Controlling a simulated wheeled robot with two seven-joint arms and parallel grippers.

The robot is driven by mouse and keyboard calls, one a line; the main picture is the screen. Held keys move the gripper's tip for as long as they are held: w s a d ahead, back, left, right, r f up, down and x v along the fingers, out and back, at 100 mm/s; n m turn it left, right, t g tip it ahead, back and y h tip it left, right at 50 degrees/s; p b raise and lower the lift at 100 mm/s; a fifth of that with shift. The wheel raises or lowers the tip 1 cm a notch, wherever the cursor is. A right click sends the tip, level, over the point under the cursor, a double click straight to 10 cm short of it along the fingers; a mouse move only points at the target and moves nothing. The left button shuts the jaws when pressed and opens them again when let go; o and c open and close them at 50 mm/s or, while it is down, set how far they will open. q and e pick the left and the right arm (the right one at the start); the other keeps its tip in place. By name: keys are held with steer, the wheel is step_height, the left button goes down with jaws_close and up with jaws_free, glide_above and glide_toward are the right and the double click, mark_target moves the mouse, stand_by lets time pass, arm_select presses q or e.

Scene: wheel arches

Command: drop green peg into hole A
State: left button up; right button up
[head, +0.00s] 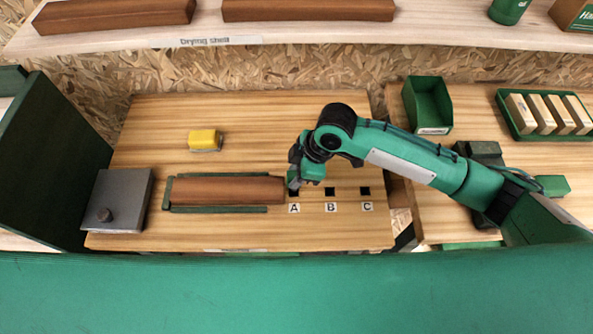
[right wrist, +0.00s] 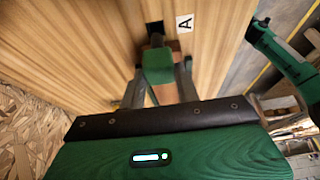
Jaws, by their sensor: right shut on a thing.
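The green peg (right wrist: 158,65) is between the two fingers of my right gripper (right wrist: 161,82) in the right wrist view. The gripper is shut on it. The dark square hole A (right wrist: 154,30) shows just beyond the peg, beside the A label (right wrist: 184,22). The peg's far end is close to the hole; I cannot tell if it is in it. In the head view my right gripper (head: 293,181) is at hole A (head: 293,192), which is partly covered, and the peg cannot be made out. My left gripper is not in view.
Hole B (head: 330,191) and hole C (head: 365,190) lie to the right. A brown wooden piece (head: 228,190) lies between green rails just left of hole A. A green bin (head: 427,105) stands behind my right arm.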

steer(key=shift+f+b, duration=0.35)
steer(key=shift+f, duration=0.25)
steer(key=shift+f+b, duration=0.45)
steer(key=shift+f, duration=0.8)
steer(key=o, duration=1.1)
steer(key=b+v, duration=0.2)
steer(key=v, duration=1.2)
steer(key=shift+f, duration=0.1)
